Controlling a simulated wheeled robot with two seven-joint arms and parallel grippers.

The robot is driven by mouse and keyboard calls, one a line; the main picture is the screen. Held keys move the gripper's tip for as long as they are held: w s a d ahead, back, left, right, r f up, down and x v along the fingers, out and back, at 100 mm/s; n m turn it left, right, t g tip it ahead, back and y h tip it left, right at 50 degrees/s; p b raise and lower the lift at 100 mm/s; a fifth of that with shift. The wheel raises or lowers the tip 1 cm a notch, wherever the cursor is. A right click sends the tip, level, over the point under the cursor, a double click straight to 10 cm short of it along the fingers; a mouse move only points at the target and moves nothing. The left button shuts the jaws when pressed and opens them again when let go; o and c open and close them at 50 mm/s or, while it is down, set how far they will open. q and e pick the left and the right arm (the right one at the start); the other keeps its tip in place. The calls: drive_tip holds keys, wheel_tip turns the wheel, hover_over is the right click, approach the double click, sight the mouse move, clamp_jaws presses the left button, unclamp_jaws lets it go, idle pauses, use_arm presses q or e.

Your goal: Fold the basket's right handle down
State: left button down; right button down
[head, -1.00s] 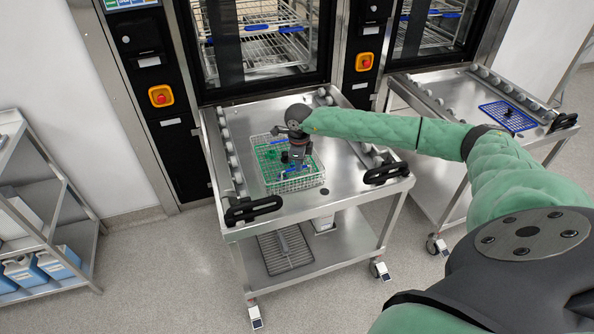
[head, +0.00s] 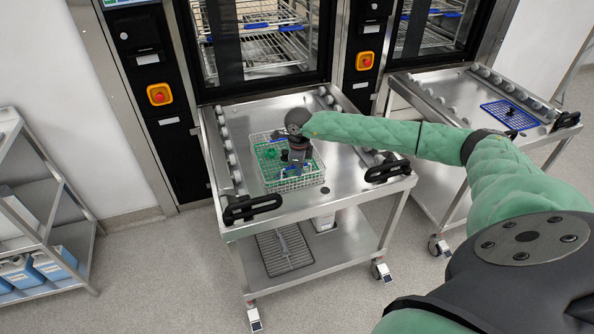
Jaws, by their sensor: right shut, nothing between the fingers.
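The wire basket (head: 296,185) with a green mat inside stands on the steel top of the near trolley (head: 240,205). My right gripper (head: 294,171) points down over the right half of the basket. Its fingers are shut and hold nothing. The gripper and wrist hide much of the basket's right side, so I cannot tell how the right handle lies. Small blue parts show near the fingertips. I cannot tell whether the fingers touch the basket. My left gripper is not in view.
Washer cabinets with glass doors stand behind the trolley. A second trolley (head: 440,95) at right bears a blue tray (head: 510,115). A shelf rack (head: 40,225) with blue containers stands at left. The steel around the basket is mostly clear.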

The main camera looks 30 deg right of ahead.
drive_tip(key=shift+w+d+b, duration=0.3)
drive_tip(key=shift+w+b, duration=0.4)
drive_tip(key=shift+w, duration=0.5)
drive_tip(key=shift+w+d+b, duration=0.3)
drive_tip(key=shift+w+b, duration=0.35)
drive_tip(key=shift+w, duration=0.55)
drive_tip(key=shift+w+d+b, duration=0.3)
drive_tip(key=shift+w+b, duration=0.4)
drive_tip(key=shift+w, duration=0.5)
wheel_tip(320, 180, up, 7)
drive_tip(key=p, duration=0.2)
